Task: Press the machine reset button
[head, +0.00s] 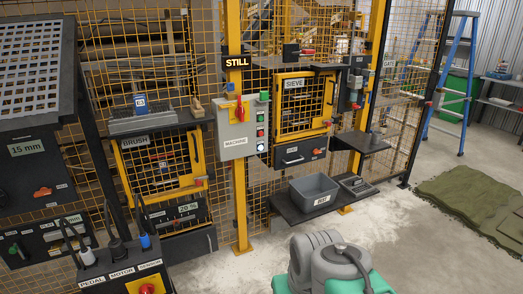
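A pale grey control box (238,130) labelled MACHINE is fixed to a yellow post in the middle of the head view. It has a red rotary handle (239,107) on its upper front. A column of several small buttons or lamps (262,122) runs down its right edge, with a green one (264,96) at the top. Their small labels are too small to read, so I cannot tell which is the reset button. A black sign (237,63) reading STILL hangs above the box. My gripper does not show; grey and green parts, apparently mine, fill the bottom centre.
Yellow mesh guarding with a BRUSH door (158,168) and a SIEVE door (303,104) flanks the box. A grey bin (314,190) sits on a low dark shelf to the right. Pale floor lies before the post.

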